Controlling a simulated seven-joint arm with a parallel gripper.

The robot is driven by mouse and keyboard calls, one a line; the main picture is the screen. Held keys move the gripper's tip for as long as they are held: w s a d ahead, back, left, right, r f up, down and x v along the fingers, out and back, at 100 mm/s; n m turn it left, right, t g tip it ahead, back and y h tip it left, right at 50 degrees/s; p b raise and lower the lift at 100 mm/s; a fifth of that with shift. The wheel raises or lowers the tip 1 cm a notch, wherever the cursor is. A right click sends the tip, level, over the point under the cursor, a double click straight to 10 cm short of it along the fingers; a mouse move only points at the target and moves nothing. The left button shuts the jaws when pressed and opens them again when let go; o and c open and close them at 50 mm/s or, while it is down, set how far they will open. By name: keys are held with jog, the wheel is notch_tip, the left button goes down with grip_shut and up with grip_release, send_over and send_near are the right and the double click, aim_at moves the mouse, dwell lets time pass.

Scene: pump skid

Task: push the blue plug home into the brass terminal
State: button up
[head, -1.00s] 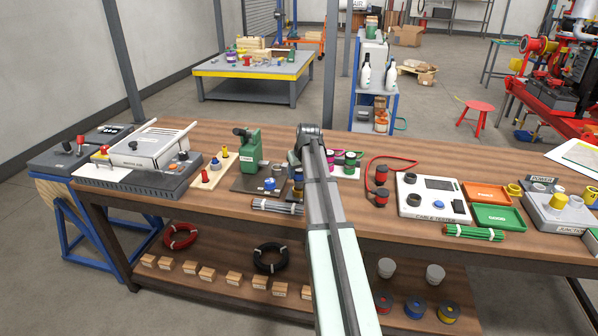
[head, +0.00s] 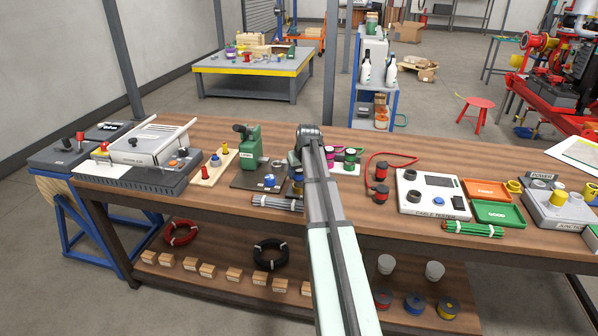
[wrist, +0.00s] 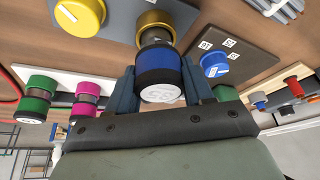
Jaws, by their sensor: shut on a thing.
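The blue plug (wrist: 158,66) has a black band and a pale end cap facing the wrist camera. My gripper (wrist: 160,88) is shut on it, one dark finger on each side. The brass terminal (wrist: 156,25) is a ring just beyond the plug in the wrist view. A grey stem of the plug shows between the blue body and the ring. The stem appears lined up with the ring, but how deep it sits in it I cannot tell. In the head view my arm hides most of the plug and terminal.
A second blue knob (wrist: 215,66) sits on a dark board to the right. Green and magenta plugs (wrist: 88,95) stand at left. The cable tester (head: 434,195) is right of my arm.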

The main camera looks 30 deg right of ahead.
jog(key=shift+f, duration=0.55)
jog(key=o, duration=1.4)
jog(key=shift+c, duration=0.2)
jog(key=shift+r, duration=0.1)
jog(key=v, duration=1.3)
jog(key=shift+r, duration=0.35)
jog(key=shift+a, duration=0.1)
